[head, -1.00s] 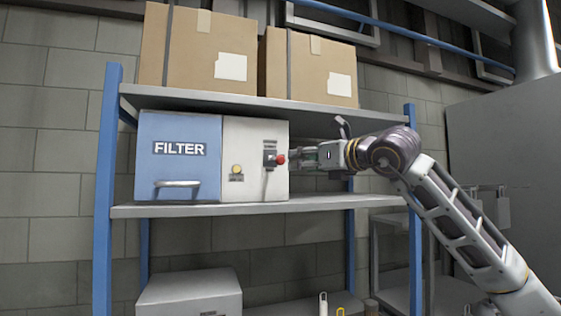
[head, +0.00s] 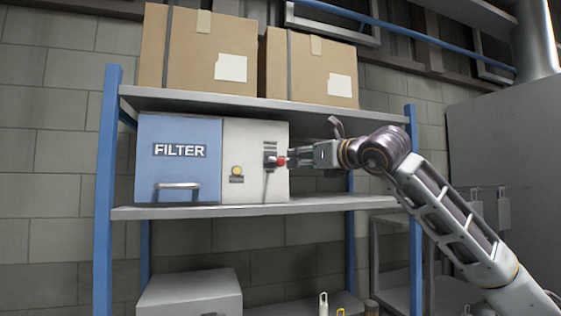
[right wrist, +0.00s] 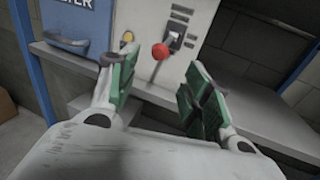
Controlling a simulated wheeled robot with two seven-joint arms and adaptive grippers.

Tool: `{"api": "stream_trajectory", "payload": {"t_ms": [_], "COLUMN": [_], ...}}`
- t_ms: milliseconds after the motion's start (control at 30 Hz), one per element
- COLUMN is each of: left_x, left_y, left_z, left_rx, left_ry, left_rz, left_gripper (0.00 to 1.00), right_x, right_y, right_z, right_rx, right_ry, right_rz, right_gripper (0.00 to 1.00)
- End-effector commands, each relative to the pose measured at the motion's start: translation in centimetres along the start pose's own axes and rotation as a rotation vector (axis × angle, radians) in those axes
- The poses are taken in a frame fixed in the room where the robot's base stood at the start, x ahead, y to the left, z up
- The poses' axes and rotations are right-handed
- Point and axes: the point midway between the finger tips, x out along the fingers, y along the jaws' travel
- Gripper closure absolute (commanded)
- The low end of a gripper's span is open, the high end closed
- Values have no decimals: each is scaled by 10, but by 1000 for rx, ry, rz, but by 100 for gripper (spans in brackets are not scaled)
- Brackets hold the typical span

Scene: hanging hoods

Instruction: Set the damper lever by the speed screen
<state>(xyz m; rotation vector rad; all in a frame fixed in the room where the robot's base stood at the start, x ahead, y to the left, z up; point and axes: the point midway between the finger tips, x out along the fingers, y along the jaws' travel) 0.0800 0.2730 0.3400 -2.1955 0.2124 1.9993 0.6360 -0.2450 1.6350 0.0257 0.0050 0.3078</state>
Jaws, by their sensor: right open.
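The damper lever shows as a red knob (head: 281,161) on the grey front panel (head: 240,160) of the filter unit. In the right wrist view the red knob (right wrist: 160,51) lies beyond and between the two fingertips, in front of a dark slotted plate (right wrist: 173,39). Small dark labels (right wrist: 182,14) sit above the plate; their text is too small to read. My right gripper (head: 292,158) is open at the panel, close to the knob from the right. In the right wrist view its green-padded fingers (right wrist: 150,68) are apart with nothing between them. My left gripper is out of view.
A yellow button (head: 236,170) is left of the lever. The blue FILTER door (head: 178,165) has a handle. The unit stands on a shelf (head: 250,211) between blue posts (head: 106,190), under another shelf (head: 230,102) bearing cardboard boxes (head: 210,50). The shelf is clear right of the unit.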

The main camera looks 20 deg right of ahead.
Motion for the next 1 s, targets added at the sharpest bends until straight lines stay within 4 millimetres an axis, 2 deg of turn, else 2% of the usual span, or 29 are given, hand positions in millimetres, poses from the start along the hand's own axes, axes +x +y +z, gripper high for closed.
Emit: {"api": "stream_trajectory", "payload": {"t_ms": [233, 700, 1000], "left_x": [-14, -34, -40], "left_y": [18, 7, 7], "left_z": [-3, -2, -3], "left_rx": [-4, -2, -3], "left_ry": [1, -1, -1], "left_rz": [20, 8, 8], "left_gripper": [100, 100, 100], "right_x": [33, 89, 107], "right_y": [0, 0, 0], "right_z": [3, 2, 1], "right_rx": [2, 2, 1], "right_ry": [0, 0, -1], "right_rz": [0, 0, -1], "right_gripper": [51, 51, 51]}}
